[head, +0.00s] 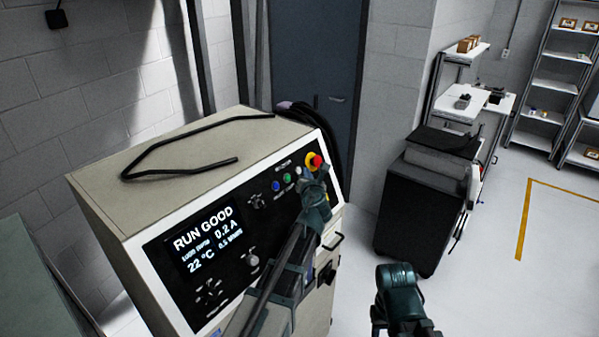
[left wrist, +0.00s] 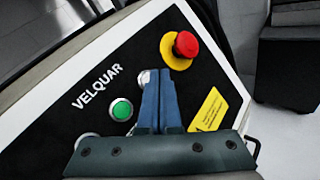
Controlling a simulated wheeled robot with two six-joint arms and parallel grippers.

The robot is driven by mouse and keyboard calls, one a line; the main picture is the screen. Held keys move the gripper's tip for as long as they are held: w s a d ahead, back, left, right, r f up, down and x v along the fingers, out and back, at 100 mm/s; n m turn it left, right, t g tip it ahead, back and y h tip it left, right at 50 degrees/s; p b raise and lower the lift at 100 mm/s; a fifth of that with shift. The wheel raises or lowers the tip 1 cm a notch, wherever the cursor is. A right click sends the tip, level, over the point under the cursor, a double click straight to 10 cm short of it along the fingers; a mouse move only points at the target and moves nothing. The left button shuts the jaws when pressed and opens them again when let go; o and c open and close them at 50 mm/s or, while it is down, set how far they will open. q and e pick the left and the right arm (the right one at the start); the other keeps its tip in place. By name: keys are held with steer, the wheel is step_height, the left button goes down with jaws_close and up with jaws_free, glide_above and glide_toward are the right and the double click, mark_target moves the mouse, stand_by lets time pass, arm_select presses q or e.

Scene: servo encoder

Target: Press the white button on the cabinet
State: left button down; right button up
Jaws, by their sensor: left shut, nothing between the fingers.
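The cabinet (head: 160,165) is a beige box with a black sloped front panel and a lit screen. The white button (left wrist: 144,77) is on that panel, between the green button (left wrist: 121,109) and the red emergency stop (left wrist: 186,44). In the left wrist view it is partly covered by my left fingertips. My left gripper (left wrist: 158,76) is shut and empty, with its tips right at the white button; I cannot tell whether they touch it. In the head view the gripper also shows over the panel's upper right (head: 315,175).
A blue button (head: 276,186) and a black knob (head: 257,201) sit in the same row. A bent black cable (head: 180,140) lies on the cabinet top. A dark cart (head: 420,205) stands to the right, with open floor beyond.

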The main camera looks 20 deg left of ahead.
arm_select(q)
steer(key=shift+a+f, duration=0.1)
steer(key=shift+a, duration=0.05)
stand_by(0.5)
steer(key=shift+w+a+f, duration=0.1)
steer(key=shift+w+a, duration=0.05)
steer(key=shift+a, duration=0.15)
stand_by(0.5)
steer(key=shift+d, duration=0.1)
steer(key=shift+d+r, duration=0.2)
steer(key=shift+d, duration=0.15)
steer(key=s+d+r+p, duration=0.2)
steer(key=d, duration=0.3)
steer(key=shift+r+p, duration=0.3)
stand_by(0.4)
steer(key=shift+s+f, duration=0.1)
stand_by(0.5)
